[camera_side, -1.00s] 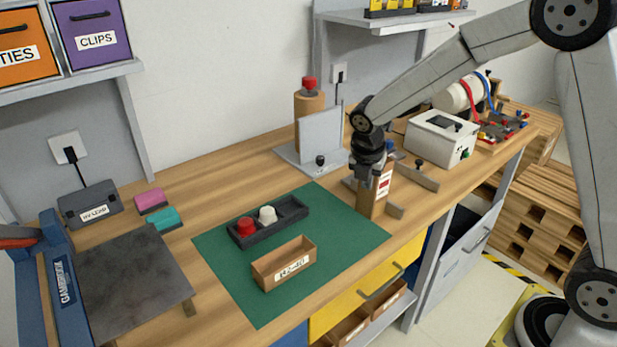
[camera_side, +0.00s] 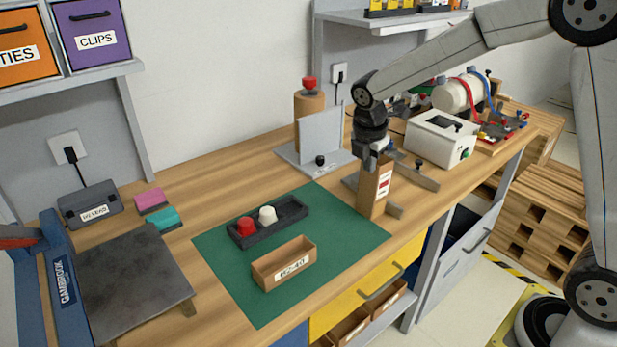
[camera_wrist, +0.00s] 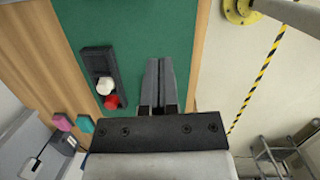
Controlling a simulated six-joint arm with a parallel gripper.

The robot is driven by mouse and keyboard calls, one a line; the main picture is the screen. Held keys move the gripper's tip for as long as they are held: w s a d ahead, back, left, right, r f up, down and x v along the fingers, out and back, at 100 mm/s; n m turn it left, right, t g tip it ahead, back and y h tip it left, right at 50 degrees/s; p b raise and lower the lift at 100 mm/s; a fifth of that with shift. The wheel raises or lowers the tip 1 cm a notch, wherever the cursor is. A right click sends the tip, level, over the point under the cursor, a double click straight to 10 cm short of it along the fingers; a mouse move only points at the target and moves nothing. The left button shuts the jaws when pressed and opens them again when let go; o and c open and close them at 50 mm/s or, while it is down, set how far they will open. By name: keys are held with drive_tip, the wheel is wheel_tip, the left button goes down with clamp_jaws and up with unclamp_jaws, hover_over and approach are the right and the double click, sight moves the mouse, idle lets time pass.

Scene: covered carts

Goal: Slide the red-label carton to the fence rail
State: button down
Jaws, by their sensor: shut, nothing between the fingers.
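The red-label carton (camera_side: 374,196), tall and brown with a white and red label, stands upright at the right edge of the green mat. My gripper (camera_side: 373,157) is at the carton's top in the side view, shut and empty; whether it touches the carton is unclear. In the wrist view my gripper's fingers (camera_wrist: 158,65) lie together over the mat, and I cannot make out the carton. A low grey rail (camera_side: 424,178) with a black knob lies right of the carton, apart from it. Another grey bar (camera_side: 396,210) passes behind the carton. I cannot tell which is the fence rail.
A black tray (camera_side: 286,226) with a red and a white knob and an open cardboard box (camera_side: 283,264) stand on the green mat (camera_side: 225,263). A grey upright plate (camera_side: 321,137) stands behind, and a white box (camera_side: 441,140) at right.

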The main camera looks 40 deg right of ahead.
drive_tip(key=w+d+m, duration=0.1)
drive_tip(key=d+m, duration=0.1)
drive_tip(key=m, duration=0.3)
wheel_tip(320, 180, up, 4)
drive_tip(key=m+y, duration=0.2)
drive_tip(key=m, duration=1.5)
hover_over(374, 186)
drive_tip(key=w+d, duration=0.1)
drive_tip(key=d, duration=0.1)
drive_tip(key=shift+d+g, duration=0.2)
drive_tip(key=shift+g, duration=0.2)
drive_tip(key=shift+f, duration=0.1)
drive_tip(key=shift+f, duration=4.95)
drive_tip(key=shift+s+a, duration=0.25)
drive_tip(key=shift+s, duration=0.7)
drive_tip(key=shift+r, duration=0.15)
